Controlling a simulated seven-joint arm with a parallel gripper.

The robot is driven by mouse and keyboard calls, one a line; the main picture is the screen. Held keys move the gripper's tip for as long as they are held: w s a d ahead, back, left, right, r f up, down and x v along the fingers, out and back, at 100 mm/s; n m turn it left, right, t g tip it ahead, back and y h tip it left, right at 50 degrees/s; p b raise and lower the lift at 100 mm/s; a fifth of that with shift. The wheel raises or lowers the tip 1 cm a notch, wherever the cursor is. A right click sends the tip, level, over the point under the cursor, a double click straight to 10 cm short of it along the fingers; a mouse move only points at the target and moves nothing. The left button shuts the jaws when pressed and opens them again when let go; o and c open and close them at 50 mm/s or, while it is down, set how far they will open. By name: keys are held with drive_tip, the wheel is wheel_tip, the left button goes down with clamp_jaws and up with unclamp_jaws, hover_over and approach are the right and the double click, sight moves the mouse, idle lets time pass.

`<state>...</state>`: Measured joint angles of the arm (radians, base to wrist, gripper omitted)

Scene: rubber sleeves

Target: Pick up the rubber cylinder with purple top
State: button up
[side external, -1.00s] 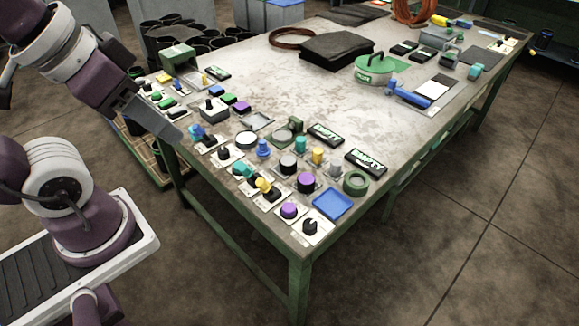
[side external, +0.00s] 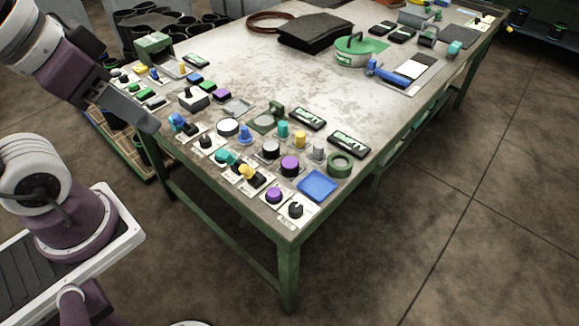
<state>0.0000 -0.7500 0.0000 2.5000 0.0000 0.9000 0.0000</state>
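A short dark cylinder with a purple top (side external: 290,166) stands upright near the table's front corner, among other small parts. A second purple-topped round piece (side external: 275,195) sits on a white plate closer to the front edge. My gripper (side external: 150,124) is at the left, by the table's left edge, well apart from both purple-topped pieces. Its dark grey end points down and to the right. Its fingers cannot be told apart from this side, and no object shows in it.
Close around the dark cylinder are a blue tray (side external: 317,186), a green ring (side external: 339,163), a white-topped cylinder (side external: 271,149) and a yellow-topped switch (side external: 247,173). A green round container (side external: 353,52) and black mats (side external: 318,32) stand farther back. The table's middle (side external: 250,70) is clear.

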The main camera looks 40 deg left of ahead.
drive_tip(key=o, duration=0.7)
drive_tip(key=m+g, duration=0.5)
drive_tip(key=m, duration=1.2)
hover_over(291, 163)
drive_tip(key=s, duration=0.2)
wheel_tip(291, 163, down, 20)
drive_tip(key=f, duration=0.4)
drive_tip(key=w+f+m, duration=0.1)
drive_tip(key=f, duration=0.3)
drive_tip(key=w+f+m, duration=0.1)
drive_tip(key=f, duration=0.3)
drive_tip(key=shift+f+g, duration=0.15)
drive_tip(key=shift+g, duration=0.15)
